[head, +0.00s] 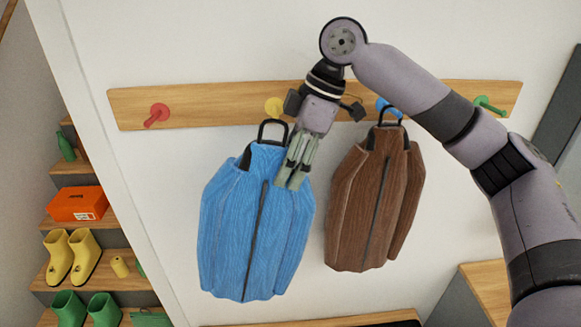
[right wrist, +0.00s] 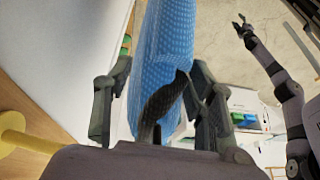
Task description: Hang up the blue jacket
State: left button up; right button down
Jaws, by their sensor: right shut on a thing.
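The blue jacket (head: 240,220) is upright against the white wall, with a black loop (head: 261,130) at its collar. The loop is just below the yellow peg (head: 274,106); I cannot tell whether it is around the peg. My right gripper (head: 293,182) is shut on the jacket near its collar, at the right shoulder. In the right wrist view the blue jacket (right wrist: 165,45) is between the fingers, and the yellow peg (right wrist: 22,141) is at the left. My left gripper (right wrist: 239,22) is far off there, empty, its fingers looking spread.
A brown jacket (head: 375,195) hangs on the blue peg (head: 389,106) close to the right. The wooden rail (head: 210,104) also bears a red peg (head: 158,112) and a green peg (head: 488,104). Shelves with yellow boots (head: 72,255) and an orange box (head: 77,204) stand at left.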

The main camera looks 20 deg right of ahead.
jog(key=shift+w+d+r, duration=0.1)
jog(key=shift+w+r, duration=0.05)
jog(key=shift+w, duration=0.25)
jog(key=shift+w+d, duration=0.3)
jog(key=shift+w, duration=0.5)
pick_arm(q)
jog(key=shift+s, duration=0.3)
pick_arm(e)
jog(key=shift+w+d+f, duration=0.2)
jog(key=shift+w+d, duration=0.05)
jog(key=shift+w, duration=0.5)
jog(key=shift+w+d+f, duration=0.2)
jog(key=shift+w, duration=0.6)
jog(key=shift+w+d+f, duration=0.2)
jog(key=shift+w+d, duration=0.05)
jog(key=shift+w, duration=0.5)
